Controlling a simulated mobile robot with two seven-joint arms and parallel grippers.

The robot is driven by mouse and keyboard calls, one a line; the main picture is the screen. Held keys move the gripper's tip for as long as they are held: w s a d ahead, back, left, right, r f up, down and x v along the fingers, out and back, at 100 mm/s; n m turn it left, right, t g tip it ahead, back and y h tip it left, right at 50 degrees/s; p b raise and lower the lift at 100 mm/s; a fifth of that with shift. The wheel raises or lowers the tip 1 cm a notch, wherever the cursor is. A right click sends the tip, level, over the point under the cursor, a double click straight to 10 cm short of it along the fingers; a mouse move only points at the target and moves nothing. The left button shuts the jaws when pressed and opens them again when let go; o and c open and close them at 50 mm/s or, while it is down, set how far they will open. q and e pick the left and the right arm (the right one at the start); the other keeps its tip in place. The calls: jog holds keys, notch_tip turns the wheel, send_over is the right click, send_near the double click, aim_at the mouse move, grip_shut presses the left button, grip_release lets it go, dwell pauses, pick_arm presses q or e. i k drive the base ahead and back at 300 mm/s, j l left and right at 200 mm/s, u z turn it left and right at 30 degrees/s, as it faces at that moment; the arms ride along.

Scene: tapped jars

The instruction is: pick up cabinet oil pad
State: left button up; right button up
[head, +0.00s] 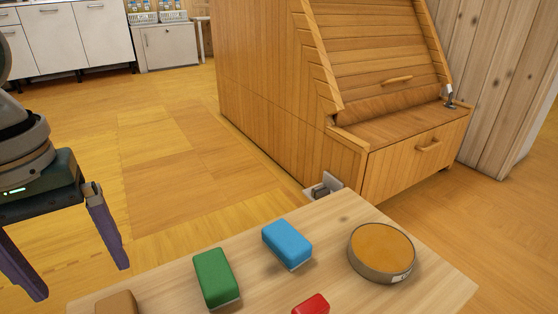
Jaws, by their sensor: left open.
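Several block-shaped pads lie on a light wooden tabletop (340,222) at the bottom: a blue pad (287,243), a green pad (215,276), a red pad (312,304) and a brown pad (117,303). The red and brown ones are cut off by the picture's lower edge. I cannot tell from any marking which is the cabinet oil pad. My left gripper (81,280) is at the left edge, open and empty, its two purple fingers pointing down. It is left of the green pad and apart from all the pads. My right gripper is out of view.
A round tin (381,253) with an orange-brown top stands at the tabletop's right. A wooden slant-front cabinet (400,146) with a drawer stands behind. A small grey fitting (325,187) is between them. Open floor (165,160) lies left; white cupboards (85,35) are farther back.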

aim_at(217, 281)
jog(key=i+l+u, duration=0.3)
jog(key=l+u, duration=0.3)
jog(key=l, duration=0.2)
jog(key=i+l+u, duration=0.15)
jog(key=l+u, duration=0.15)
jog(key=l, duration=0.2)
jog(key=i+l+u, duration=0.1)
jog(key=l+u, duration=0.2)
jog(key=l, duration=0.15)
